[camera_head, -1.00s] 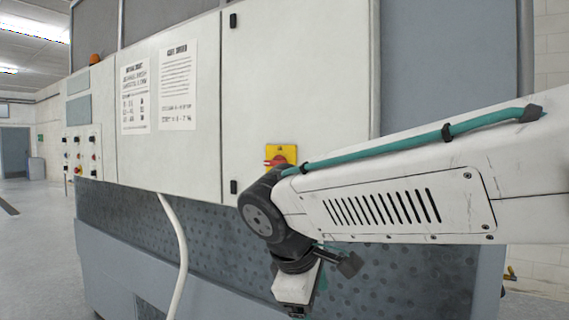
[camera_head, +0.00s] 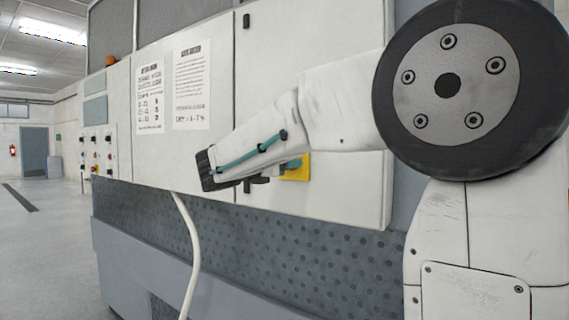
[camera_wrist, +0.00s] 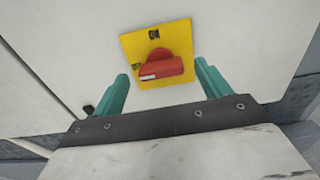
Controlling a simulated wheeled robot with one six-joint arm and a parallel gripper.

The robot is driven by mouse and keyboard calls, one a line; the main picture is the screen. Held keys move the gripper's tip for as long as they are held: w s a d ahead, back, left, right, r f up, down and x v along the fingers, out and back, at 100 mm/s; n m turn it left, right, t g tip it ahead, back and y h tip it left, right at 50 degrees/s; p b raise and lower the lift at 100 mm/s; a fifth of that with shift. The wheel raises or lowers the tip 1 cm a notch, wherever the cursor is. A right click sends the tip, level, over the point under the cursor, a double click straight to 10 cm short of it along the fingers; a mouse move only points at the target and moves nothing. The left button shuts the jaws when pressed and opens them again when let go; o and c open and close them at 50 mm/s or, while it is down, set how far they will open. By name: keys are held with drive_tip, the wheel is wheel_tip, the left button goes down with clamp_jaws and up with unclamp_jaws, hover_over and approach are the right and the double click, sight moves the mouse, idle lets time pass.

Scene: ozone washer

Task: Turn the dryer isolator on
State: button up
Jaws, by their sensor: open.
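The dryer isolator is a yellow plate (camera_wrist: 180,32) with a red rotary knob (camera_wrist: 160,66) on the pale cabinet door. In the wrist view "ON" is printed at the plate's top and a partly hidden word at its left. The knob's white-marked end points left, toward that word. My gripper (camera_wrist: 161,72) is open and empty, with one teal finger on each side of the knob's lower part; I cannot tell whether they touch it. In the head view my arm hides the knob, and only part of the yellow plate (camera_head: 297,169) shows.
Two printed notices (camera_head: 191,86) hang on the cabinet. A control panel (camera_head: 98,152) with several knobs is at the far left. A white hose (camera_head: 190,240) hangs down the front. Open floor (camera_head: 50,260) lies at the left.

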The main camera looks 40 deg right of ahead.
drive_tip(key=shift+x, duration=1.2)
drive_tip(key=c, duration=1)
